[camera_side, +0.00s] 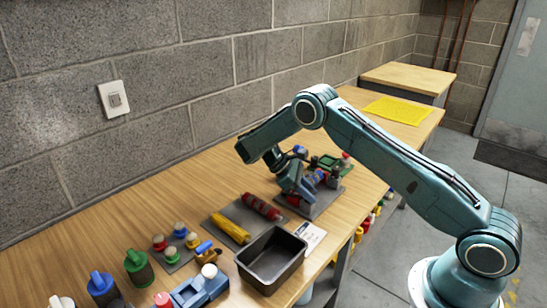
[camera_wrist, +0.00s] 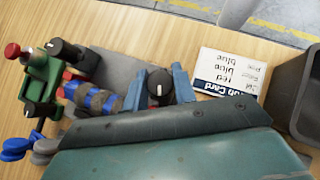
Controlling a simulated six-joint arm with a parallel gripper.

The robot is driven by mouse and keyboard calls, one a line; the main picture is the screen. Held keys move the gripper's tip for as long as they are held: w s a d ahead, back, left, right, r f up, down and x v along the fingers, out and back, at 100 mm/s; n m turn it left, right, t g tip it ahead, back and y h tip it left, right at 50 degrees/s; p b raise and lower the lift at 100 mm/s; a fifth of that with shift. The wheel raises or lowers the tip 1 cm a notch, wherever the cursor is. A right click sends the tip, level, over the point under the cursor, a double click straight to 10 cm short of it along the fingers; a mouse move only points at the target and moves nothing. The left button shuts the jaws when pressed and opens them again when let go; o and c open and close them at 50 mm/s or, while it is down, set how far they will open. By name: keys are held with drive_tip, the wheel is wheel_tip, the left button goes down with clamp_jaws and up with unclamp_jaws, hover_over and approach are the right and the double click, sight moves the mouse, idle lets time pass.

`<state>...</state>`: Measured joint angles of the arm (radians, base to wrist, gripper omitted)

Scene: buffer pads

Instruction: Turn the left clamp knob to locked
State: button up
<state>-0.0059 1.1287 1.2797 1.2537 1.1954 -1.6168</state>
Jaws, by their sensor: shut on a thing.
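My gripper (camera_side: 297,192) reaches down to a grey fixture plate (camera_side: 322,203) on the bench. In the wrist view its two blue-grey fingers (camera_wrist: 160,92) are closed around a black clamp knob (camera_wrist: 158,80), one finger on each side. The knob has a white pointer line on its top; whether it stands at locked cannot be read. Beside it lies a blue cylinder with grey-brown bands (camera_wrist: 93,98). A second black knob (camera_wrist: 56,46) stands farther left in the wrist view, beside a green fixture (camera_wrist: 42,82). My gripper hides much of the plate in the side view.
A dark empty tray (camera_side: 271,260) and a white job card (camera_side: 310,235) are near the front edge. A second grey pad holds a yellow and a red cylinder (camera_side: 262,207). Several bottles and knobbed parts stand at lower left. A yellow mat (camera_side: 398,111) lies at the far end.

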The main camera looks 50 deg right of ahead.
drive_tip(key=shift+m+y, duration=0.4)
drive_tip(key=shift+m, duration=0.3)
drive_tip(key=o, duration=1)
drive_tip(key=shift+n+h, duration=0.3)
drive_tip(key=shift+n, duration=0.2)
